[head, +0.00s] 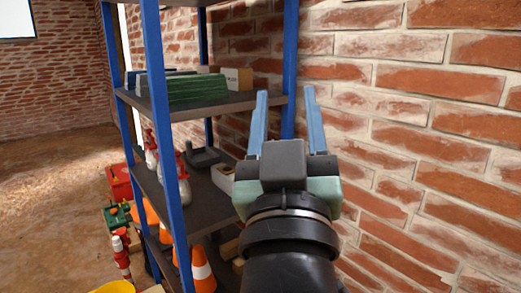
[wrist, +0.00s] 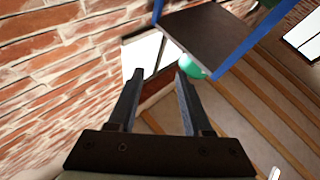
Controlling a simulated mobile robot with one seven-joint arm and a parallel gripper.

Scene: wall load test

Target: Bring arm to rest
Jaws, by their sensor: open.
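My gripper (head: 287,92) is raised in front of the brick wall in the head view, its two blue fingers pointing up. The fingers are apart with nothing between them. In the wrist view my gripper (wrist: 160,75) also shows open and empty, with the brick wall (wrist: 60,60) to the left. Part of a blue-framed shelf (wrist: 203,38) and a round green thing (wrist: 192,67) show beyond the fingertips.
The shelf unit holds a green box (head: 197,88) on an upper board and spray bottles (head: 183,180) lower down. Orange cones (head: 202,268) are at the bottom. A red box (head: 119,182) stands left of the shelf. The brown floor (head: 50,190) at left is clear.

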